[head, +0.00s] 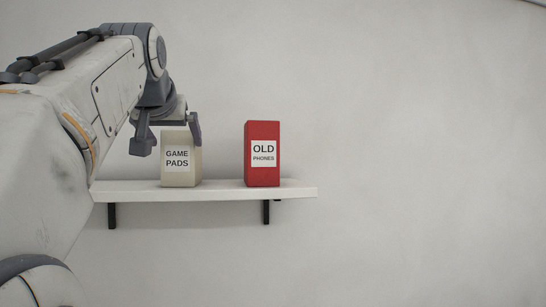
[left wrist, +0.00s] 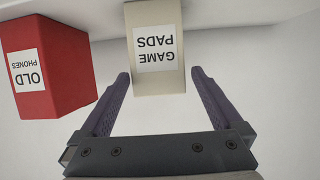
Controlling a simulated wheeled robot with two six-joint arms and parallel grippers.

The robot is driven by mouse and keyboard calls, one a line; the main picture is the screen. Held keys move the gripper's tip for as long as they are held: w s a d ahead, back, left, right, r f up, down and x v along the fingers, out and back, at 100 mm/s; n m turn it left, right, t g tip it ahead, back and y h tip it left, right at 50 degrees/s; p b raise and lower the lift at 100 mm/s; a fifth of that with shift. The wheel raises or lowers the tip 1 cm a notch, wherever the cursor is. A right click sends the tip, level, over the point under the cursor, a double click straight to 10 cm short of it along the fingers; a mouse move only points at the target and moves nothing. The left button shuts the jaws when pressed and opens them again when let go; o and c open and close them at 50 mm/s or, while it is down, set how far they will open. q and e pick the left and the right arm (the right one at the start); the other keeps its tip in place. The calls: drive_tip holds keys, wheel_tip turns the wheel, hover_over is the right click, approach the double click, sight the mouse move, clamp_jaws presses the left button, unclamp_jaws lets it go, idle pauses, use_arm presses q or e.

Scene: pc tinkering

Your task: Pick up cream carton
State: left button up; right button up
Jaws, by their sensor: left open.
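The cream carton (head: 181,174) labelled "GAME PADS" stands upright on the left part of the white wall shelf. My left gripper (head: 170,140) is open at the height of the carton's upper part, and one finger overlaps the carton's right edge in the head view. In the left wrist view the cream carton (left wrist: 157,80) appears upside down, with its near end between the tips of the two open fingers (left wrist: 159,78). No finger visibly grips it, and a gap shows on each side. My right gripper is not in view.
A red carton (head: 263,178) labelled "OLD PHONES" stands to the right of the cream one, with a gap between them. The white shelf (head: 225,191) is on dark brackets against a plain wall. The shelf's right end is bare.

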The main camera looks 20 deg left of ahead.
sight(180, 142)
use_arm(q)
drive_tip(key=x, duration=0.3)
drive_tip(key=shift+w+d+p, duration=0.25)
drive_tip(key=shift+p, duration=0.1)
drive_tip(key=p+x, duration=0.2)
drive_tip(key=x, duration=0.2)
drive_tip(key=shift+a+r+p, duration=0.15)
drive_tip(key=shift+a+p, duration=0.05)
drive_tip(key=shift+p, duration=0.2)
drive_tip(key=shift+w+a+f, duration=0.25)
drive_tip(key=shift+w+f, duration=0.05)
drive_tip(key=shift+w, duration=0.05)
drive_tip(key=c, duration=1.3)
drive_tip(key=shift+s+r, duration=0.1)
